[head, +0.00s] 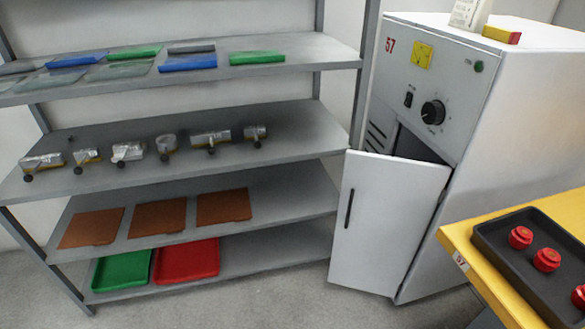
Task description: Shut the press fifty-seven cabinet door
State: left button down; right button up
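The press fifty-seven cabinet (520,130) is a white upright box at the right, with a red "57" on its control face. Its white door (388,222) stands ajar, swung out to the left, with a dark gap showing above and behind it. A black vertical handle (348,208) is on the door's left side. The control face has a black knob (433,112), a small black switch, a yellow plate and a green button. Neither of my grippers is in the head view.
A grey shelf rack (200,180) stands left of the cabinet, holding sheets, metal parts, brown boards and trays. A yellow table (463,246) with a black tray of red parts (547,260) is at the lower right, close to the cabinet. Grey floor (270,305) is clear in front.

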aim_at(386, 206)
jog(key=u, duration=0.15)
jog(key=i, duration=0.95)
jog(key=z, duration=0.75)
